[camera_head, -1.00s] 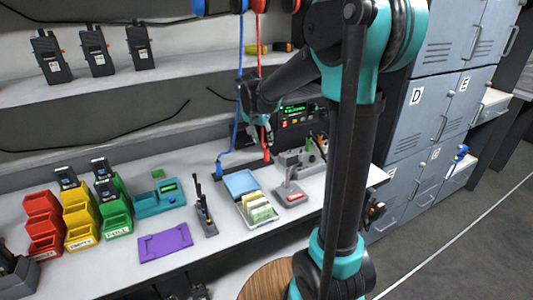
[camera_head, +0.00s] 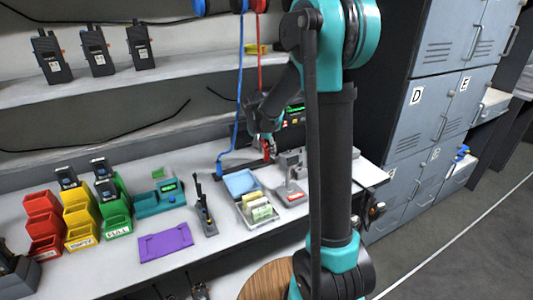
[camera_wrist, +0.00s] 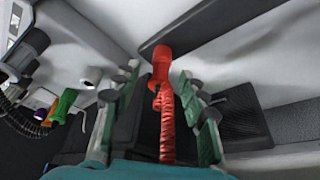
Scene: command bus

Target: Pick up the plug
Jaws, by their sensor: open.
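A red plug (camera_head: 266,150) on a red cord is at the back of the bench, beside the black radio unit. In the wrist view the red plug (camera_wrist: 163,65) and its coiled cord lie between my gripper's two fingers. My gripper (camera_wrist: 160,82) is open, one finger on each side of the plug, and I see gaps at both sides. In the head view my gripper (camera_head: 267,140) is at the plug, small and partly hidden by my arm. A blue plug (camera_head: 219,168) on a blue cord is to the left.
A blue tray (camera_head: 240,182), a card box (camera_head: 246,217) and a grey stand (camera_head: 290,192) are in front. A purple mat (camera_head: 165,241) and coloured bins (camera_head: 80,215) lie left. Grey lockers (camera_head: 430,110) stand right. My arm hides part of the bench.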

